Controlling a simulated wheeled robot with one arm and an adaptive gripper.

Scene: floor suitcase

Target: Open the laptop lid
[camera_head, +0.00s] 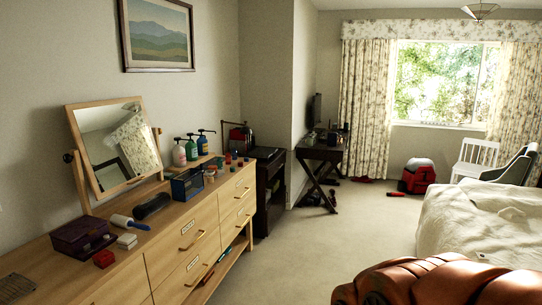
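I cannot make out a laptop for certain. An upright dark panel (317,109) stands on a dark desk (322,153) at the far end of the left wall; it is too small to tell whether it is a screen or a laptop lid. A flat dark gridded item (14,288) lies at the near left end of the wooden dresser, partly cut off, and I cannot tell what it is. My gripper is not in view.
The long wooden dresser (188,272) runs along the left wall, with a tilting mirror (115,150) and pump bottles on it. A bed (470,222) and brown leather furniture (440,283) fill the right. Carpet (300,240) lies clear between; a red-and-grey container (417,177) stands beyond.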

